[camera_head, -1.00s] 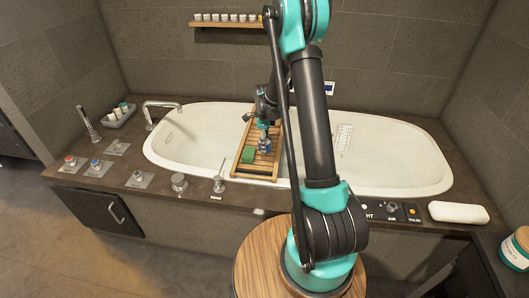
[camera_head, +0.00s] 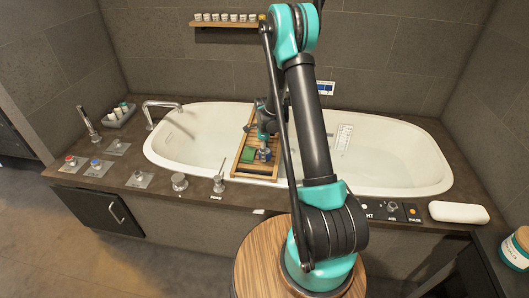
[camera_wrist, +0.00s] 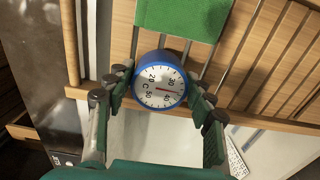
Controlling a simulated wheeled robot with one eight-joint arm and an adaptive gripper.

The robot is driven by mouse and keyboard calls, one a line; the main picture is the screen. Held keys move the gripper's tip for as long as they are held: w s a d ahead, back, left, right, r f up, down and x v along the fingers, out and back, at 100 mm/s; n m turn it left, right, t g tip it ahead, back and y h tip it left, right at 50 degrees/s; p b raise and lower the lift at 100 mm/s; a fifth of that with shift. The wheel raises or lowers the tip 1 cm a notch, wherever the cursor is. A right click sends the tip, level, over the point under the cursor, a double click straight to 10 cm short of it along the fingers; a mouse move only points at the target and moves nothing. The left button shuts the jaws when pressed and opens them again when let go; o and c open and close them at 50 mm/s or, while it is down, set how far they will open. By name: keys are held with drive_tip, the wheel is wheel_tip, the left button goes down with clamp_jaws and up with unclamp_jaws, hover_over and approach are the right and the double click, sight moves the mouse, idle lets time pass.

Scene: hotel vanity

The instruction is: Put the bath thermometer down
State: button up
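The bath thermometer (camera_wrist: 160,80) is round, with a blue rim and a white dial marked in C. It shows small and blue in the head view (camera_head: 265,155), at the tray's right side. My gripper (camera_wrist: 160,85) has a finger at each side of it, the tips close against the rim. The gripper (camera_head: 264,138) points down over the wooden bath tray (camera_head: 262,175). The thermometer is at or just above the slats; contact underneath is hidden.
A green block (camera_head: 248,155) lies on the tray left of the thermometer and also shows in the wrist view (camera_wrist: 184,16). The tray spans the white bathtub (camera_head: 400,160). Taps and knobs (camera_head: 179,182) line the front ledge. A white bar-shaped object (camera_head: 458,212) lies at the right.

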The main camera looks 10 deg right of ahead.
drive_tip(key=shift+o, duration=1.3)
wheel_tip(320, 180, up, 12)
drive_tip(key=s+d+r+n+t, duration=0.1)
drive_tip(key=s+d+r+n, duration=0.1)
drive_tip(key=s+r+n, duration=0.45)
drive_tip(key=s+d+n+t, duration=0.2)
drive_tip(key=s+n, duration=1.3)
drive_tip(key=s, duration=0.9)
drive_tip(key=shift+t, duration=0.6)
drive_tip(key=shift+d, duration=0.1)
